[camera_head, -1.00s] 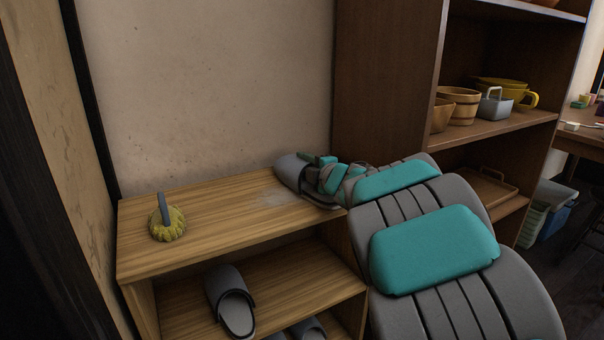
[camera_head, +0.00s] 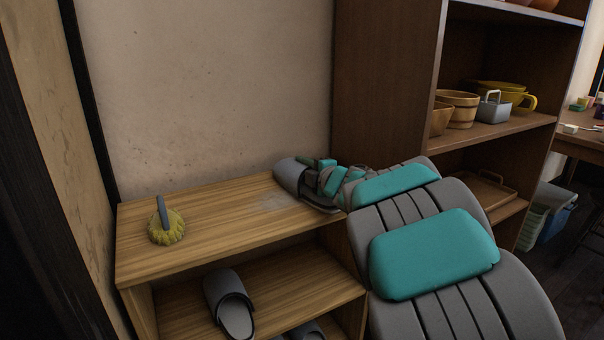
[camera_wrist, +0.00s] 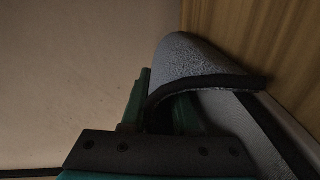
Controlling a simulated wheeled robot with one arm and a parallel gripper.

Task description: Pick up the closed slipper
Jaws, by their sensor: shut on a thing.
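A grey closed-toe slipper (camera_head: 290,174) is at the right end of the wooden shelf's top board (camera_head: 200,226). My gripper (camera_head: 328,174) is at its opening, and my arm hides part of the slipper. In the wrist view the slipper's rounded grey toe cover (camera_wrist: 190,58) with its dark rim shows close up. My gripper (camera_wrist: 160,110) is shut on the slipper, with a green finger beside the toe cover and another partly inside its opening. Whether the sole touches the board is hard to tell.
A yellow brush (camera_head: 166,226) with a grey handle stands on the board's left. Another grey slipper (camera_head: 226,296) lies on the lower shelf, beside a partly visible one (camera_head: 308,330). A dark wooden cabinet (camera_head: 385,90) stands close on the right. A pale dusty patch marks the board.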

